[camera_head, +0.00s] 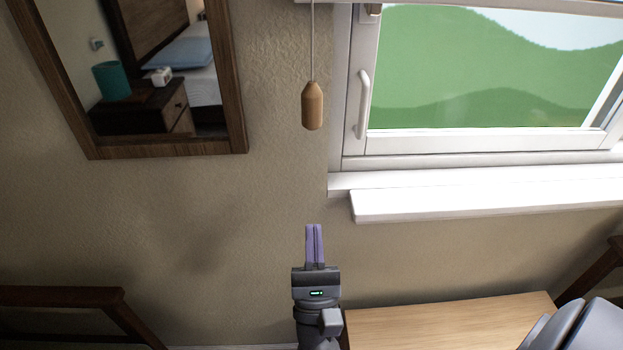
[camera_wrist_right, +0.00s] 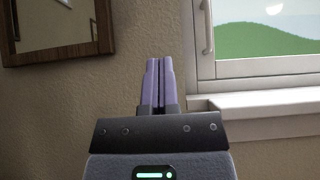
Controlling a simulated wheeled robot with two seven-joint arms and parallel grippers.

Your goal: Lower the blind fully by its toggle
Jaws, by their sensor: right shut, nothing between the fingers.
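A wooden toggle (camera_head: 313,106) hangs on a thin cord (camera_head: 313,45) beside the window's left edge in the head view. The blind's lower edge (camera_head: 450,1) may be the white strip at the very top of the head view; I cannot tell more of it. The window pane (camera_head: 480,80) below is uncovered. My right gripper (camera_head: 314,227) is below the toggle in the head view, apart from it, fingers pointing up, shut and empty. Its purple fingers (camera_wrist_right: 160,62) are pressed together in the right wrist view, where no toggle shows. My left gripper is not in view.
The window sill (camera_head: 480,196) juts out to the right of my right gripper. A framed mirror (camera_head: 165,153) hangs at the upper left. A wooden desk top (camera_head: 450,320) lies at the lower right. The wall (camera_head: 240,220) around the gripper is bare.

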